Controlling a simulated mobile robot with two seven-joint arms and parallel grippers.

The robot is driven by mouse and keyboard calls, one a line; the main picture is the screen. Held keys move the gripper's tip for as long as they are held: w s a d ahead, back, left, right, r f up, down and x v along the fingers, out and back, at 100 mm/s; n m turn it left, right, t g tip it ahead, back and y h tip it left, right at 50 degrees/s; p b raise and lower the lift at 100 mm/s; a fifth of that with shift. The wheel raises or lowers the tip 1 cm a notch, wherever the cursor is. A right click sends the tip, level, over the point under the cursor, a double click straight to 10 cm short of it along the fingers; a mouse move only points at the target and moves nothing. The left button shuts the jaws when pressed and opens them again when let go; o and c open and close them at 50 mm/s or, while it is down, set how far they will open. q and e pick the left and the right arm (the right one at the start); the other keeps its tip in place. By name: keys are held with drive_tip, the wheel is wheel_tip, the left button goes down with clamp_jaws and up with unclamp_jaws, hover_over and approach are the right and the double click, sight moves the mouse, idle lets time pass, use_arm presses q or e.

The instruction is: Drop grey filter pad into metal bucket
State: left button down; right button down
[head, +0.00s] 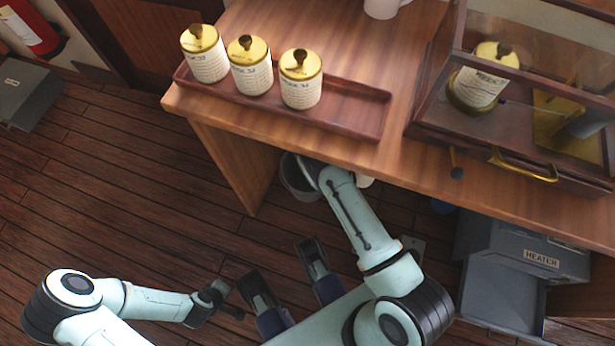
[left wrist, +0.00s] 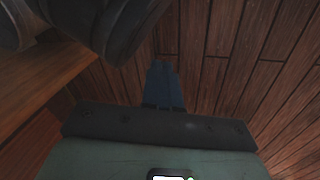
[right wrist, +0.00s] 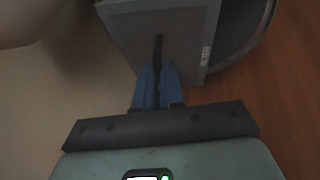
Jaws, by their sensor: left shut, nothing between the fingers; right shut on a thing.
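In the right wrist view, my right gripper (right wrist: 157,85) is shut on the dark tab of the square grey filter pad (right wrist: 175,32). The pad overlaps the round metal bucket (right wrist: 262,32) in this view; I cannot tell whether they touch. In the head view, the bucket (head: 296,180) stands on the floor beneath the desk edge, partly hidden by the desk and my right arm. The right gripper and the pad are hidden there. My left gripper (left wrist: 164,85) is shut and empty over the floor, away from the bucket.
The wooden desk (head: 415,140) overhangs the bucket. It carries a tray (head: 355,112) with three labelled canisters (head: 250,66) and a glazed case (head: 435,118). A grey heater (head: 525,250) stands at the right.

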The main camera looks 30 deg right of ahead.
drive_tip(key=shift+f, duration=0.6)
drive_tip(key=c, duration=1.2)
unclamp_jaws()
use_arm(q)
drive_tip(key=shift+s+a+f+g, duration=0.1)
drive_tip(key=shift+s+f+g, duration=0.2)
drive_tip(key=shift+s+f, duration=0.4)
use_arm(e)
drive_tip(key=shift+o, duration=0.2)
use_arm(q)
drive_tip(key=shift+r, duration=0.15)
